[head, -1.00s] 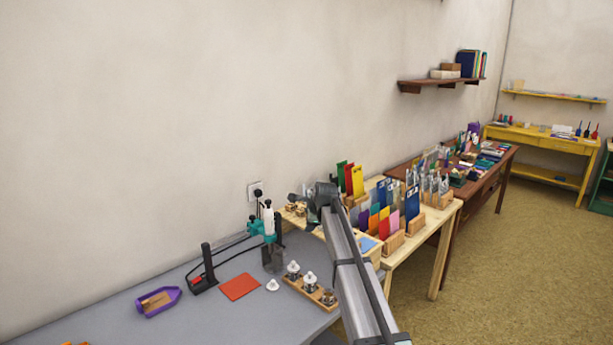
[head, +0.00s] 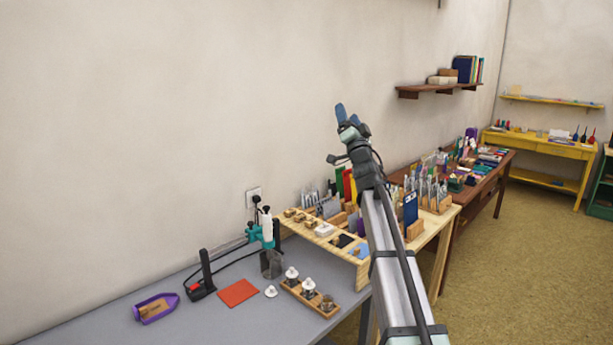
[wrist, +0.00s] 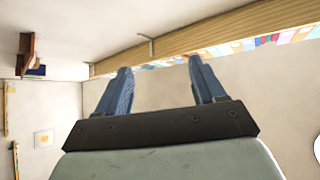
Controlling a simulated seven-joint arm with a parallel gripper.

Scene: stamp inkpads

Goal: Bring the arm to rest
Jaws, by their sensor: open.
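My gripper (head: 341,113) is raised high above the wooden stand on the grey table, in front of the bare wall, with its blue fingers pointing up. In the wrist view my gripper (wrist: 160,85) shows two blue fingers spread apart with nothing between them. It is open and empty, and touches nothing that I can see. My arm reaches up from the bottom right of the head view.
Below stand a wooden stand (head: 345,258) with stamps and cards, a grey table (head: 215,325), an orange-red mat (head: 238,292), a purple tray (head: 156,307) and a wooden holder (head: 318,303). A wall shelf (head: 437,89) is to the right. A wooden ledge (wrist: 200,38) shows in the wrist view.

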